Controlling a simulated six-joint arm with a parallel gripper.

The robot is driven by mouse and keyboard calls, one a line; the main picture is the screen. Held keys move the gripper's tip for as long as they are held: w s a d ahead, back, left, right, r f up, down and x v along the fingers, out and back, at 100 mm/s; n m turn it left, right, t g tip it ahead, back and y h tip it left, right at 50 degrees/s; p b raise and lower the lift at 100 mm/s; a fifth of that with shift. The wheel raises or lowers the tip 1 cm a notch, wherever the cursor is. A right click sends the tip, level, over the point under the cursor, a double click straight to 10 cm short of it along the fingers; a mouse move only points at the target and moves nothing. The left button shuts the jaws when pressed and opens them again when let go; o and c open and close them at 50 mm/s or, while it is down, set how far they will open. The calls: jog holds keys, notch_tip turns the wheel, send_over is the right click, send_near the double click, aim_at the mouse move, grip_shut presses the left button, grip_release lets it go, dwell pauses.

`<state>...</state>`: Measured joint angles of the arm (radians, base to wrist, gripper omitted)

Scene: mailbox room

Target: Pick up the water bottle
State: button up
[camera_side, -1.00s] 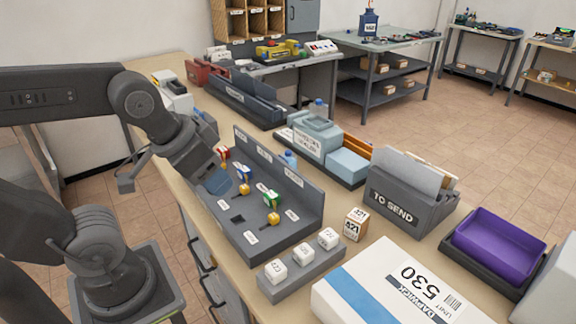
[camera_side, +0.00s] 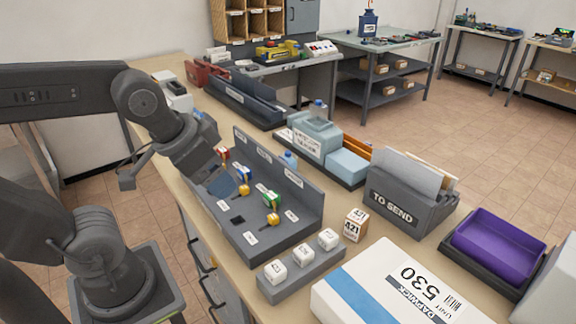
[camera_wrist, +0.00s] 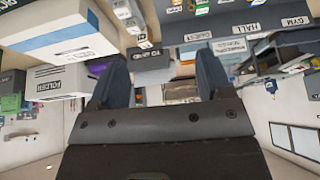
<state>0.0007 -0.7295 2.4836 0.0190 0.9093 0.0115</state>
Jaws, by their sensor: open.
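A small clear-blue bottle (camera_side: 288,158) stands just behind the back wall of the grey labelled rack (camera_side: 305,197); its lower part is hidden by that wall. Another bluish bottle-like shape (camera_side: 318,109) shows farther back at the light-blue box, and I cannot tell which is the water bottle. My gripper (camera_side: 222,184) is over the left part of the rack, to the left of the nearer bottle and apart from it. In the wrist view my gripper (camera_wrist: 160,75) has its two blue fingers spread with nothing held. I cannot make out a bottle there.
Coloured knobs (camera_side: 272,200) stick up from the rack. White cubes on a grey block (camera_side: 303,272), a numbered small box (camera_side: 356,224), a TO SEND bin (camera_side: 405,205), a white parcel (camera_side: 375,290) and a purple tray (camera_side: 497,245) crowd the bench to the right.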

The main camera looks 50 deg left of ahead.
jog(key=w+a+m+g+y, duration=0.4)
jog(key=w+a+m, duration=0.15)
jog(key=w, duration=0.35)
jog(key=m+g+y, duration=0.2)
jog(key=m+y, duration=0.5)
jog(key=y, duration=0.1)
send_over(293, 161)
jog(key=s+d, duration=0.5)
jog(key=s, duration=0.3)
notch_tip(293, 161, down, 6)
jog(key=shift+w+a+f, duration=0.1)
jog(key=shift+w+f, duration=0.05)
jog(key=shift+f, duration=0.05)
jog(key=w+f+m+y, duration=0.1)
jog(key=w+f+y, duration=0.1)
jog(key=f, duration=0.2)
jog(key=w+a+f+m+y, duration=0.1)
jog(key=w+f+m+y, duration=0.1)
jog(key=f, duration=0.3)
jog(key=w+a+f+m+y, duration=0.1)
jog(key=w+f+m, duration=0.1)
jog(key=w+f, duration=0.2)
jog(key=shift+a+f+y, duration=0.15)
jog(key=shift+f+y, duration=0.25)
jog(key=shift+f, duration=0.35)
jog(key=a, duration=0.5)
jog(key=shift+s, duration=0.1)
jog(key=c, duration=1.1)
